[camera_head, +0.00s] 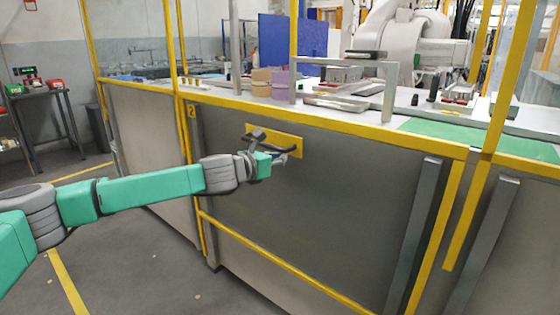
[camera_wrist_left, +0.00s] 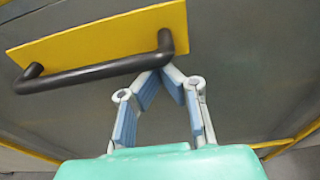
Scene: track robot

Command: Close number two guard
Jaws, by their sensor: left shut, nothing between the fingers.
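The number two guard (camera_head: 330,200) is a large grey panel in a yellow frame, with a small yellow "2" tag (camera_head: 191,110) at its upper left corner. It carries a yellow plate (camera_head: 291,140) with a black bar handle, which also shows in the left wrist view (camera_wrist_left: 90,73). My left gripper (camera_head: 281,158) is in front of the panel at the handle. In the left wrist view its fingertips (camera_wrist_left: 162,74) meet just below the handle's right end, with nothing between them. I cannot tell whether they touch the handle. My right gripper is out of view.
Yellow posts (camera_head: 182,80) and a top rail stand around the guard. Behind it is a worktable (camera_head: 225,92) with fixtures and a white robot arm (camera_head: 415,40). A side table (camera_head: 40,90) stands at far left. The floor at lower left is clear.

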